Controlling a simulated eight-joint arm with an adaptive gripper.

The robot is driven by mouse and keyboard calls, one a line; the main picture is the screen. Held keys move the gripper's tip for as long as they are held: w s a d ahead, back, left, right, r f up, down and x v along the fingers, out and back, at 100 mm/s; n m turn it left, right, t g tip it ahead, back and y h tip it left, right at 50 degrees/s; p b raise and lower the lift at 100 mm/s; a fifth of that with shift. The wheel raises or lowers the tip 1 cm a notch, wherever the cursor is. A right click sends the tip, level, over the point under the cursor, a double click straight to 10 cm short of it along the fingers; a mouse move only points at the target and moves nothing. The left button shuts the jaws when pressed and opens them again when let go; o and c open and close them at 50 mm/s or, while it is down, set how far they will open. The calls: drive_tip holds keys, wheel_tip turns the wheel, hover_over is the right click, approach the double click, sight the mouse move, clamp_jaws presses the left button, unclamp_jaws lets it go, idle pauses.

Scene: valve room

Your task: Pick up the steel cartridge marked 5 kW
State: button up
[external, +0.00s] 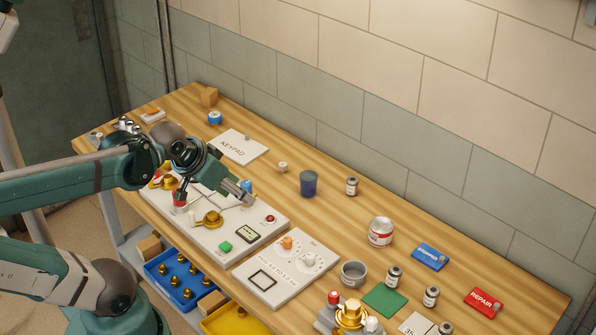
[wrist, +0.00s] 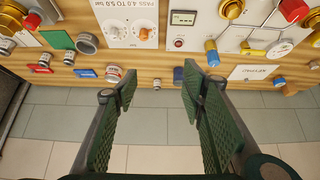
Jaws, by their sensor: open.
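Several small steel cartridges with pale labels stand on the bench, and their markings are too small to read, so I cannot tell which is 5 kW. In the external view one cartridge (external: 352,187) stands alone right of the dark blue cup. Another cartridge (external: 394,276) and a third cartridge (external: 430,296) stand by the green square, with one more at the front edge. In the wrist view a small cartridge (wrist: 157,84) shows between the fingertips but farther off. My gripper (external: 243,193) is open and empty above the control panel; its two fingers also show in the wrist view (wrist: 158,88).
The dark blue cup (external: 309,183), red-and-white can (external: 380,232) and grey metal cup (external: 354,273) stand on the bench. The panel (external: 215,240) with brass valves lies under my gripper. Blue (external: 430,257) and red boxes (external: 483,302) lie right. The tiled wall bounds the back.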

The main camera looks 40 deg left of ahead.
drive_tip(key=shift+w+r, duration=0.1)
drive_tip(key=shift+w, duration=0.05)
drive_tip(key=w+r+m+g+p, duration=0.15)
drive_tip(key=w+r+m, duration=0.25)
drive_tip(key=w, duration=0.8)
drive_tip(key=m+g+p, duration=0.3)
drive_tip(key=m+g, duration=0.3)
drive_tip(key=m, duration=0.6)
hover_over(353, 180)
drive_tip(key=shift+t, duration=0.25)
drive_tip(key=f, duration=1.9)
drive_tip(key=shift+s+a+f, duration=0.15)
drive_tip(key=shift+s+f, duration=0.05)
drive_tip(key=shift+f, duration=0.15)
drive_tip(key=shift+w+f+m, duration=0.25)
drive_tip(key=shift+f+m, duration=0.05)
drive_tip(key=shift+f, duration=0.25)
drive_tip(key=shift+f, duration=1.3)
